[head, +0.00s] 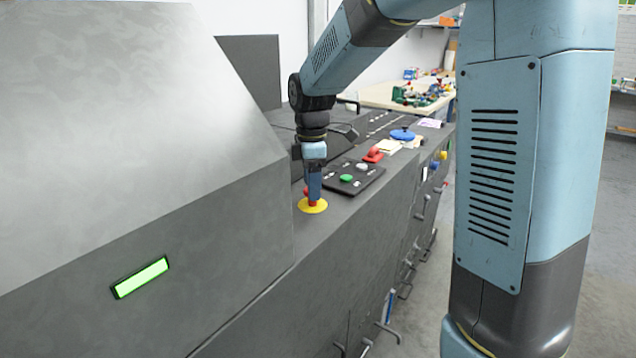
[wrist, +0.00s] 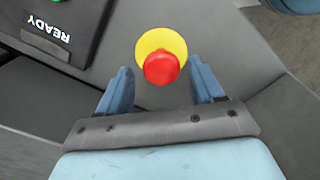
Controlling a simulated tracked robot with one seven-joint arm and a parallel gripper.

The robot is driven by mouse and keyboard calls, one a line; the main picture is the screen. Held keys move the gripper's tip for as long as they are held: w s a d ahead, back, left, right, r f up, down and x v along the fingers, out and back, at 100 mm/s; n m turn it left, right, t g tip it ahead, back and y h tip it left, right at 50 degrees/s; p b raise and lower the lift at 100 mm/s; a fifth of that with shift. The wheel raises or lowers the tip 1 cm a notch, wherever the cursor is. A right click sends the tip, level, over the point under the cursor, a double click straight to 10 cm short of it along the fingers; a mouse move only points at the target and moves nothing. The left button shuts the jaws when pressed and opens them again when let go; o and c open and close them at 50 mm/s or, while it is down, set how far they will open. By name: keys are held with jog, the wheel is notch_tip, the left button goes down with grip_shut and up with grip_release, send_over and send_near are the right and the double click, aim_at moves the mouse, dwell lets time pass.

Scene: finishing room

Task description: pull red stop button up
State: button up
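The red stop button (wrist: 161,68) stands on a round yellow base (wrist: 150,46) on the grey machine top. In the head view the yellow base (head: 313,206) shows below my gripper (head: 313,190), and only a little of the red button (head: 307,191) shows beside the fingers. In the wrist view my gripper (wrist: 160,86) is open, with one blue finger on each side of the red button. A gap shows on both sides, so the fingers do not appear to touch it.
A dark control panel (head: 368,178) with a green button (head: 346,178) is close by. A red object (head: 373,155) and a blue round lid-like object (head: 402,134) lie further along the machine top. A large grey housing (head: 150,150) rises at left.

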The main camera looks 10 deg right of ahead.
jog(key=shift+o, duration=0.2)
jog(key=shift+r, duration=0.1)
notch_tip(320, 180, up, 14)
jog(key=shift+f, duration=0.25)
dwell(0.5)
jog(key=s+d+f+m+t, duration=0.1)
jog(key=s+d+m+t, duration=0.1)
jog(key=s+d+m, duration=0.2)
jog(key=s+d+f+m+t, duration=0.1)
jog(key=s+d+f+m, duration=0.1)
jog(key=s+d+m, duration=0.3)
jog(key=s+d+f+m+t, duration=0.1)
jog(key=s+d+m+t, duration=0.1)
jog(key=s+d+m, duration=0.3)
jog(key=shift+s+f+m+t, duration=0.35)
jog(key=shift+s+m, duration=1.65)
jog(key=shift+s, duration=3.05)
